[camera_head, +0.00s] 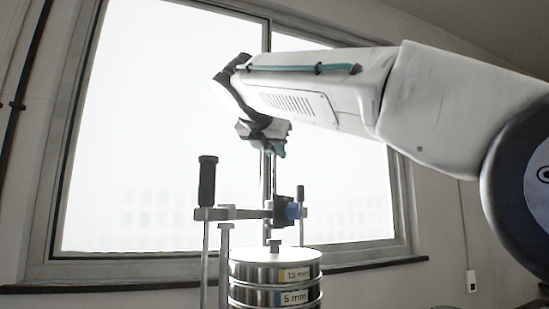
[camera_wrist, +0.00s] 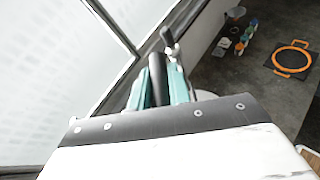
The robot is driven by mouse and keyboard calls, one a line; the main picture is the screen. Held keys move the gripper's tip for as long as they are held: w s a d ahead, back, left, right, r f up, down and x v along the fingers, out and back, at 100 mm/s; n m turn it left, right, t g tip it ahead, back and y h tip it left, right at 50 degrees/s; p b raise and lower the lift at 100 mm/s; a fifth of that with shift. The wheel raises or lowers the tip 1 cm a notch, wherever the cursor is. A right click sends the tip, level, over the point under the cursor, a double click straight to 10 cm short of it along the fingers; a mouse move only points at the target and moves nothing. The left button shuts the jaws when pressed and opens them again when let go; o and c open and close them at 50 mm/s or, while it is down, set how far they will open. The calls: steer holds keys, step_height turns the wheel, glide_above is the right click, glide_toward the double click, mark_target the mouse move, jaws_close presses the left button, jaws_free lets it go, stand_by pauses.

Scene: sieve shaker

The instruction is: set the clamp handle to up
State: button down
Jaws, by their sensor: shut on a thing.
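The sieve stack (camera_head: 275,272) stands below my arm in the head view, with a clamp bar (camera_head: 245,213) across the posts above it. My gripper (camera_head: 280,149) is above the bar in the head view. In the wrist view, its teal fingers (camera_wrist: 159,88) are shut on a dark cylindrical grip (camera_wrist: 157,75), which appears to be the clamp handle. In the head view the gripper hides that grip, so its exact angle is hard to tell.
A bright window (camera_head: 150,130) is behind. The wrist view shows an orange ring (camera_wrist: 291,59) on a dark surface and small coloured items (camera_wrist: 248,32).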

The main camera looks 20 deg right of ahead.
steer(key=shift+r, duration=0.75)
steer(key=c, duration=1.3)
jaws_free()
steer(key=shift+s, duration=0.1)
steer(key=v, duration=0.7)
steer(key=shift+s+a, duration=0.2)
steer(key=shift+a, duration=0.05)
steer(key=shift+r, duration=0.1)
